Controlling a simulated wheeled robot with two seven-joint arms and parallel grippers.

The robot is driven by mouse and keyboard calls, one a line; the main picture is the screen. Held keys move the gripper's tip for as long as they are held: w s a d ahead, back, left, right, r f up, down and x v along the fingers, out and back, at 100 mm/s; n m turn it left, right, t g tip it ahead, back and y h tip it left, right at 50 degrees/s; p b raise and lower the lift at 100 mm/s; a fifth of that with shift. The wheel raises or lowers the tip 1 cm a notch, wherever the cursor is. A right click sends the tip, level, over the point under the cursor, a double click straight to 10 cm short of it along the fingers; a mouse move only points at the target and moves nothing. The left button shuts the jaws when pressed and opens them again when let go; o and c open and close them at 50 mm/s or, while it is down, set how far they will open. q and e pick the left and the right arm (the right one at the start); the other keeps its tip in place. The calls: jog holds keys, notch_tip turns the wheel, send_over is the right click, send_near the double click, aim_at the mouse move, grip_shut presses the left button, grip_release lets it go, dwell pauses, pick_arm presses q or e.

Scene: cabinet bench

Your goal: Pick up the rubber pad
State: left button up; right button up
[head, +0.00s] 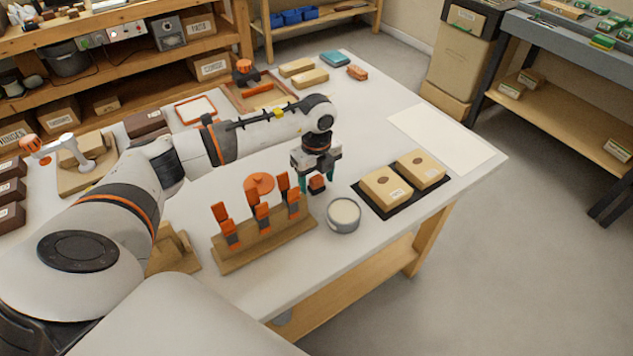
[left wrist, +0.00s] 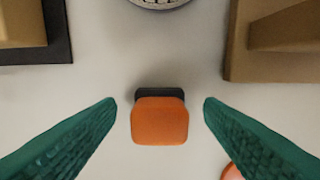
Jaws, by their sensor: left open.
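The rubber pad appears to be the small block with an orange top and dark base (left wrist: 160,120) in the left wrist view. It also shows in the head view (head: 317,185), standing on the white bench. My left gripper (head: 317,181) is open and points down over it. In the left wrist view the two green fingers of my left gripper (left wrist: 160,108) lie either side of the block, with a gap on each side. Neither finger appears to touch it. My right gripper is not in view.
A round grey tin (head: 343,216) stands close in front of the block. A wooden rack with orange-handled tools (head: 262,244) stands to the left. A black mat (head: 380,209) with two boxes lies to the right. A white sheet (head: 445,140) covers the bench's far right.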

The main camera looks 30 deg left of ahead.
pick_arm(q)
jog(key=shift+f, duration=0.5)
jog(key=shift+c, duration=0.3)
jog(key=c, duration=1)
jog(key=shift+r, duration=0.1)
